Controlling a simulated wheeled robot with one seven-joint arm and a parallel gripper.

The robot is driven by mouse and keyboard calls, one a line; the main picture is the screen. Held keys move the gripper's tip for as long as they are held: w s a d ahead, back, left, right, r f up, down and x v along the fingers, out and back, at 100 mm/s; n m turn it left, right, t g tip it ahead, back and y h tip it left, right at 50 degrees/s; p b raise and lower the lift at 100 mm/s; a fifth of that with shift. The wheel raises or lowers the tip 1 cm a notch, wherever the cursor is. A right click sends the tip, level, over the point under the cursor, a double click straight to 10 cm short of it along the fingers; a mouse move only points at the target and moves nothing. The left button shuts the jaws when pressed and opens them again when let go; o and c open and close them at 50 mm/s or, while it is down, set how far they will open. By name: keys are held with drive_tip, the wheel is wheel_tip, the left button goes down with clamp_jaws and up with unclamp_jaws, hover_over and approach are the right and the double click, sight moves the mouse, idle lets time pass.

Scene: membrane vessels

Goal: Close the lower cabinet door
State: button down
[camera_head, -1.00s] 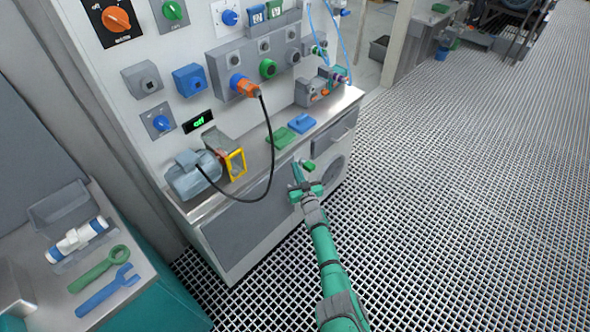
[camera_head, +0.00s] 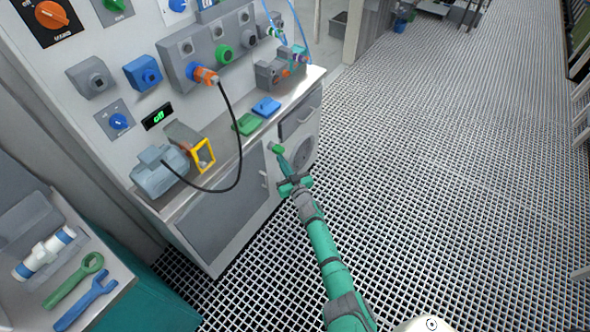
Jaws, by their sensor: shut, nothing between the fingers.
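The lower cabinet door is most likely the grey panel (camera_head: 225,205) on the left of the white cabinet's front, below the steel worktop. It looks nearly flush with the front; I cannot tell whether a small gap remains. My gripper (camera_head: 280,156) is green, with its fingers shut and empty. It points at the cabinet front, right of the grey panel and below the worktop edge. A small green piece (camera_head: 277,148), perhaps a handle or latch, shows at its fingertips; I cannot tell whether they touch. My gripper hides part of the front there.
The worktop holds a grey motor (camera_head: 159,172), a yellow frame (camera_head: 203,155), a green block (camera_head: 247,124) and a blue block (camera_head: 266,107). A black cable (camera_head: 239,160) hangs over the worktop edge. A drawer (camera_head: 299,121) is at right. The grating floor (camera_head: 420,160) is clear.

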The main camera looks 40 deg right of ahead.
drive_tip(key=s, duration=0.2)
drive_tip(key=s+d, duration=0.1)
drive_tip(key=s, duration=0.2)
drive_tip(key=shift+s+d, duration=0.2)
drive_tip(key=shift+s, duration=0.15)
